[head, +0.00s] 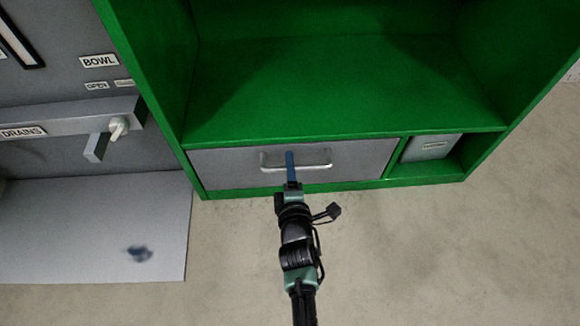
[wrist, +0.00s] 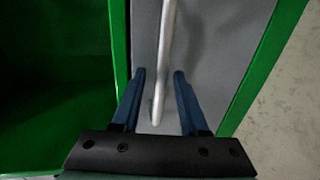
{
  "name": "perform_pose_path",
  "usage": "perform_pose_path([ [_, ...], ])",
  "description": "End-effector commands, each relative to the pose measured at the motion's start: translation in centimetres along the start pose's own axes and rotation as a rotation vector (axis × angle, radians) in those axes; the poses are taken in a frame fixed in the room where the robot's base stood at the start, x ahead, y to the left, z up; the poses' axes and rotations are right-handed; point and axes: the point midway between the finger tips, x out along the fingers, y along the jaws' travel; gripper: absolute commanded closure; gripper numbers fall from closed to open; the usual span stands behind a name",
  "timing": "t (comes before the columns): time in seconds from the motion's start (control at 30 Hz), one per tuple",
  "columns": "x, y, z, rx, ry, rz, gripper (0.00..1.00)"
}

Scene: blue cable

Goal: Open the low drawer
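The low drawer (head: 232,166) has a plain grey front and sits at the bottom of the green cabinet. Its front appears flush with the cabinet frame. A light metal bar handle (head: 313,168) runs across it. My gripper (head: 290,155) is at the handle's middle. In the wrist view the handle (wrist: 165,60) passes between the two blue fingers of my gripper (wrist: 158,75), with a gap visible on both sides. The gripper is open, and the fingers are around the bar without visibly closing on it.
The green cabinet (head: 330,85) has an open shelf above the drawer. A grey labelled box (head: 430,148) sits in the cubby to the right. A grey unit with labels and a lever (head: 97,147) stands at left. The floor (head: 400,250) in front is clear.

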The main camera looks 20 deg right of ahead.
Motion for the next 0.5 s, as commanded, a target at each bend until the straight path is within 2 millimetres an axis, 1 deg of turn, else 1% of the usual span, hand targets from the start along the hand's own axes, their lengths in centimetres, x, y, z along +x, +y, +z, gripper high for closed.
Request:
perform_pose_path([
  [0.03,-0.01,-0.01,0.0,0.0,0.0,0.0,0.67],
  [0.17,-0.02,-0.01,0.0,0.0,0.0,0.0,0.91],
  [0.2,-0.02,-0.01,0.0,0.0,0.0,0.0,0.98],
  [0.23,-0.02,-0.01,0.0,0.0,0.0,0.0,1.0],
  [0.5,-0.03,-0.01,0.0,0.0,0.0,0.0,1.0],
])
